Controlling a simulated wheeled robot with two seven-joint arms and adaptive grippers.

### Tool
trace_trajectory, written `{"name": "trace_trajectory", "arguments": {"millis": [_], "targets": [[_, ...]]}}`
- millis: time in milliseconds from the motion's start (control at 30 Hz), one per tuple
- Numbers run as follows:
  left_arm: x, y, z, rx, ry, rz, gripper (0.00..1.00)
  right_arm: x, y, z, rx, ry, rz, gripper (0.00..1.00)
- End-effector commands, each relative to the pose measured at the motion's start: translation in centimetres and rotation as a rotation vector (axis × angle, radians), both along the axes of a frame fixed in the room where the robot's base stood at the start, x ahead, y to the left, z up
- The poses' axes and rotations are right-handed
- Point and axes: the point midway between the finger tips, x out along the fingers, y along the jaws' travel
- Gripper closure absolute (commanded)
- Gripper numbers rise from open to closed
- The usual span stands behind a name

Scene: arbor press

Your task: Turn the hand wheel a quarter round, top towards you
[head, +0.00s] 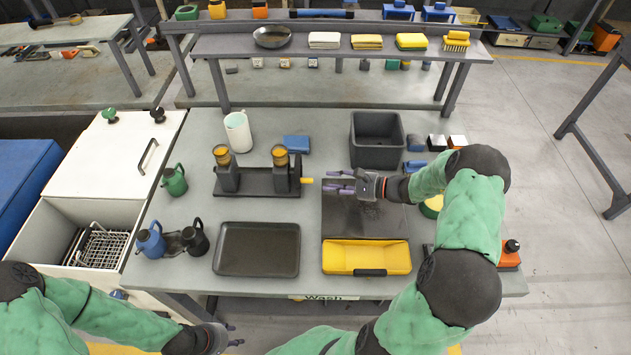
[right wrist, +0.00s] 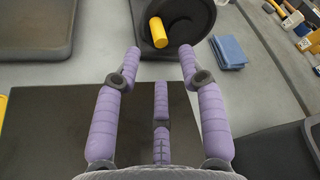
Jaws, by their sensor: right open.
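The hand wheel (right wrist: 190,20) is a dark disc with a yellow handle (right wrist: 158,32) sticking out from it. In the head view the yellow handle (head: 307,180) shows at the right end of a dark stand with two orange-topped uprights (head: 258,184); the wheel is seen nearly edge-on there. My right gripper (head: 335,182) is open and empty, just right of the handle. In the right wrist view its purple fingers (right wrist: 159,58) point at the wheel, with the handle between the fingertips in the picture and apparently apart from them. My left gripper (head: 234,335) is low at the front edge, away from the wheel; its jaws are too small to judge.
A dark flat plate (head: 350,222) lies under my right gripper, with a yellow tray (head: 366,257) in front. A dark bin (head: 377,150), a blue block (head: 297,144) and a white cup (head: 238,131) stand behind. A black tray (head: 257,249) lies in front of the stand.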

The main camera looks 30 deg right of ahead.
Motion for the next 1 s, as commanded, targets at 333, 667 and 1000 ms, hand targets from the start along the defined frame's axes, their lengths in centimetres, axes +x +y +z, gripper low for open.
{"name": "trace_trajectory", "arguments": {"millis": [333,667,1000], "targets": [[0.0,0.0,-0.4,0.000,0.000,0.000,0.60,3.8,3.4,-1.4,0.001,0.000,0.002,0.59],[0.0,0.0,-0.4,0.000,0.000,0.000,0.60,4.6,4.0,-1.6,0.000,0.000,0.000,0.59],[0.0,0.0,-0.4,0.000,0.000,0.000,0.60,4.6,4.0,-1.6,0.000,0.000,0.000,1.00]]}}
